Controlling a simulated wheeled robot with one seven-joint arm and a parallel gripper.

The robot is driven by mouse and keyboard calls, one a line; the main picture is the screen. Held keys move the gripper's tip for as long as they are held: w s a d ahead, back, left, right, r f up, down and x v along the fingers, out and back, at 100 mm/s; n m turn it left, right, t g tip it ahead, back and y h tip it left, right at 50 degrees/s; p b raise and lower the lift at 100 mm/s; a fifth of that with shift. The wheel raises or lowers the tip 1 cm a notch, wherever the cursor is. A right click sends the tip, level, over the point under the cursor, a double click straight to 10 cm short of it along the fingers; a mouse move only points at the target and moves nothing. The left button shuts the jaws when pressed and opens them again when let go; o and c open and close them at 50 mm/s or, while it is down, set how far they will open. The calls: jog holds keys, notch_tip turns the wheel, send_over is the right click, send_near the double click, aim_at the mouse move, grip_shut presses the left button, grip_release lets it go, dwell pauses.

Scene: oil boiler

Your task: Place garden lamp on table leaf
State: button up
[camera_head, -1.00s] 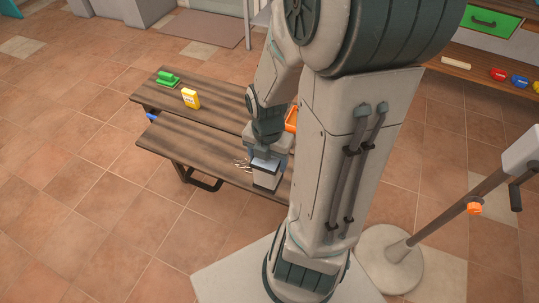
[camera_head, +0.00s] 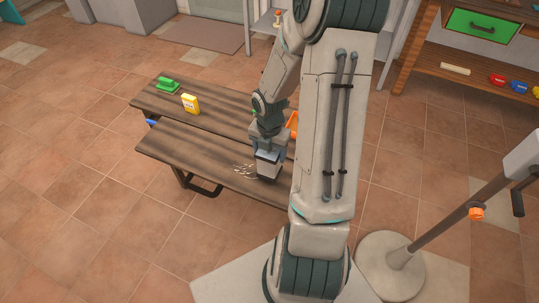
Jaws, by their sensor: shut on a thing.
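The wooden table has two slatted leaves, a back leaf (camera_head: 222,112) and a front leaf (camera_head: 190,157). My gripper (camera_head: 268,168) points down over the right part of the front leaf. It is shut on a small pale grey thing, taken to be the garden lamp (camera_head: 267,174), mostly hidden by the fingers and small in the view. I cannot tell whether its underside touches the leaf. Several thin whitish pieces (camera_head: 244,169) lie on the front leaf just left of my gripper. My arm hides the table's right end.
A green tool (camera_head: 168,85) and a yellow box (camera_head: 190,103) stand on the back leaf. An orange thing (camera_head: 292,123) shows partly behind my arm. The front leaf's left half is clear. A pole on a round base (camera_head: 390,264) stands at the right.

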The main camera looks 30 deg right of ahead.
notch_tip(320, 180, down, 2)
jog(key=shift+w+f, duration=0.1)
jog(key=o, duration=1.6)
